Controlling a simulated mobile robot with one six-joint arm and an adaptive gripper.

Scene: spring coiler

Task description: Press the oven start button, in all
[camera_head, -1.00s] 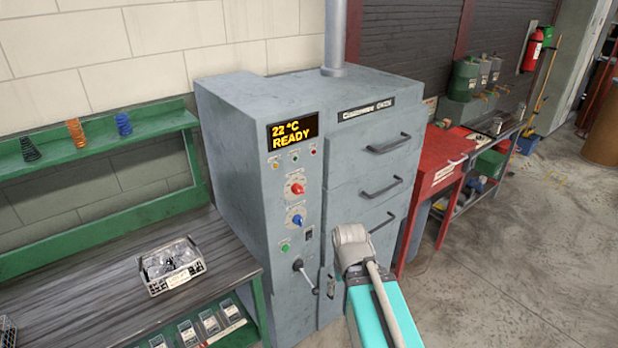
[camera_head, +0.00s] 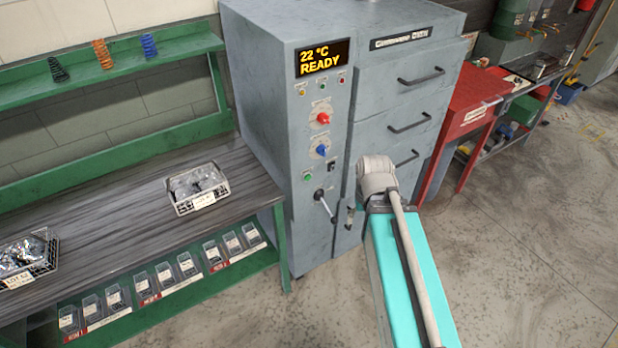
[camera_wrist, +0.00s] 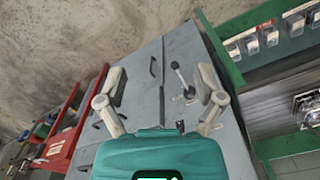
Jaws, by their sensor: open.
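The grey oven (camera_head: 284,140) stands in the middle of the head view. Its display (camera_head: 322,59) reads "22 °C READY". A small green button (camera_head: 307,177) sits low on its control panel, under a red knob (camera_head: 323,119) and a blue knob (camera_head: 321,150). A lever (camera_head: 325,203) is below the green button. In the wrist view my gripper (camera_wrist: 161,74) is open and empty, its fingers spread in front of the oven front (camera_wrist: 140,92). The lever (camera_wrist: 182,80) shows between them. I cannot make out the green button there. My gripper's fingers are hidden in the head view.
A green workbench (camera_head: 110,200) stands left of the oven, with a wire basket of bagged parts (camera_head: 197,188) and another basket (camera_head: 25,258). The floor in front is clear.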

